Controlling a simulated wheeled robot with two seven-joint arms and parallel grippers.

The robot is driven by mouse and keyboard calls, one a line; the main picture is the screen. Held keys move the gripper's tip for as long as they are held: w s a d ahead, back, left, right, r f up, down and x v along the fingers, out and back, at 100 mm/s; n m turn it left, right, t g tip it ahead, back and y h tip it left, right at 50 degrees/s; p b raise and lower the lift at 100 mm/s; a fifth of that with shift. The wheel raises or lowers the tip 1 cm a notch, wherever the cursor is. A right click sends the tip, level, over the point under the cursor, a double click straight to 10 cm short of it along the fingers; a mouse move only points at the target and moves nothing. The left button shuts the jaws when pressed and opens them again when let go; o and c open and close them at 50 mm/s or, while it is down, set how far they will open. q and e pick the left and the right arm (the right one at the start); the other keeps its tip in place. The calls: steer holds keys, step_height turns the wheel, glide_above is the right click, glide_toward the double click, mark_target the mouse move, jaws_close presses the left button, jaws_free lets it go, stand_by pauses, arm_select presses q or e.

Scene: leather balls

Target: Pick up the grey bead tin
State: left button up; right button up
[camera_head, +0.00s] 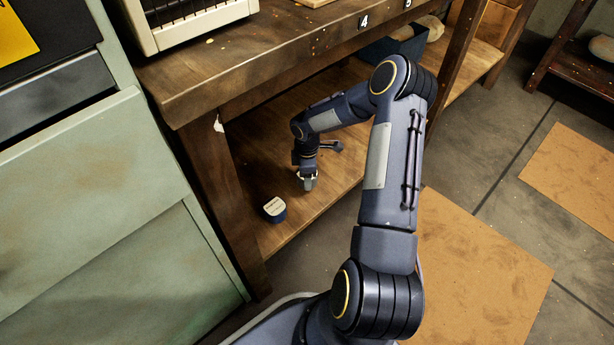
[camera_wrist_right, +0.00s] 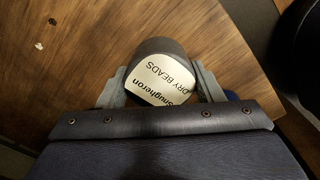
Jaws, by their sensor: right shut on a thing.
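The grey bead tin (camera_wrist_right: 158,84) sits between the two fingers of my right gripper (camera_wrist_right: 160,70) in the wrist view. Its white label reads "Snugheron DRY BEADS", and a finger lies against each side. In the head view the right gripper (camera_head: 307,174) points down over the lower shelf, and the tin (camera_head: 308,184) shows small at its tips. I cannot tell whether the tin touches the shelf. My left gripper is not in view.
A dark blue tin with a white label (camera_head: 274,209) stands on the lower shelf (camera_head: 325,195), left of the gripper near the front edge. The wooden workbench top (camera_head: 225,72) overhangs the shelf. A dark bin (camera_head: 395,47) stands further back. A green cabinet (camera_head: 90,190) is at left.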

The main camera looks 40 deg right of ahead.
steer(key=s+a+r+p, duration=0.5)
steer(key=s+a+r, duration=0.4)
steer(key=s+r, duration=0.1)
steer(key=shift+s+a+r, duration=0.15)
steer(key=shift+s+a, duration=0.05)
steer(key=shift+a, duration=0.05)
